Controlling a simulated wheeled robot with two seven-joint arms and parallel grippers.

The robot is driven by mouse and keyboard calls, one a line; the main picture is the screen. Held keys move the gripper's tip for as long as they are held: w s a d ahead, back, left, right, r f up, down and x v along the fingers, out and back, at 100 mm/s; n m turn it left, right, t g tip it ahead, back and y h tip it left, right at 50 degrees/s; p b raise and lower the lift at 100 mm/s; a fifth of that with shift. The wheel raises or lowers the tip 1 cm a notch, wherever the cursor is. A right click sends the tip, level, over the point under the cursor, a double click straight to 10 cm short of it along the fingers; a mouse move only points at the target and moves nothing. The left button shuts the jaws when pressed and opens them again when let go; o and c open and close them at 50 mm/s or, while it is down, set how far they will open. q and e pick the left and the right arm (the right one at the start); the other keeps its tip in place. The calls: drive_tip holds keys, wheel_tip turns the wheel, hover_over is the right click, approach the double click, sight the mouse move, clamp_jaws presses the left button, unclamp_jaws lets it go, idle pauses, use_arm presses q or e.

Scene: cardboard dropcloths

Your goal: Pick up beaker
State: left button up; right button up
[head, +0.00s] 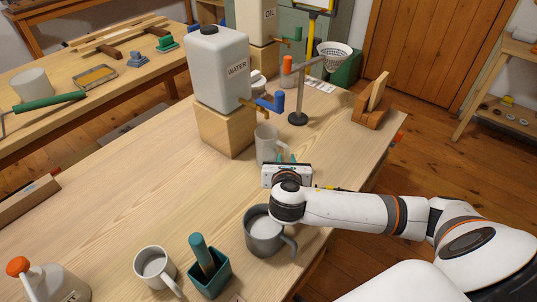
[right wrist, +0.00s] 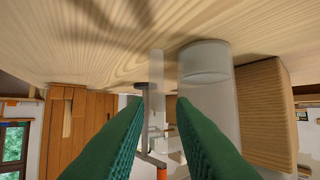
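A light grey beaker (head: 267,146) stands upright on the workbench (head: 130,170), below the blue-handled tap of the water container. My right gripper (head: 287,158) is just in front and to the right of it, with its body hiding part of the bench. In the right wrist view, the picture is upside down and the beaker (right wrist: 204,62) stands ahead, right of centre. The two green fingers of the right gripper (right wrist: 158,98) are spread, with nothing held between them. The right finger overlaps the beaker in this view; contact cannot be told. My left gripper is not in view.
The water container (head: 217,68) sits on a wooden block (head: 226,130) left of the beaker. A funnel stand (head: 298,117) is behind it. A grey mug (head: 264,236), a white mug (head: 155,266) and a green pot (head: 210,275) stand nearer. The bench's left middle is clear.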

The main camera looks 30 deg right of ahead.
sight(287, 156)
drive_tip(key=x, duration=0.4)
drive_tip(key=shift+w+d+r, duration=0.1)
drive_tip(key=shift+w+d, duration=0.25)
drive_tip(key=shift+d, duration=0.05)
clamp_jaws()
drive_tip(key=shift+r, duration=0.15)
drive_tip(key=s+d+r, duration=0.1)
drive_tip(key=s+d, duration=0.1)
drive_tip(key=s, duration=0.3)
drive_tip(key=s+d+r, duration=0.1)
drive_tip(key=s+d, duration=0.1)
drive_tip(key=s, duration=0.4)
drive_tip(key=s+d+r, duration=0.1)
drive_tip(key=s+d, duration=0.1)
drive_tip(key=s, duration=0.3)
drive_tip(key=shift+s+d+r, duration=0.1)
drive_tip(key=shift+s+d, duration=0.1)
drive_tip(key=shift+d, duration=0.05)
idle(0.4)
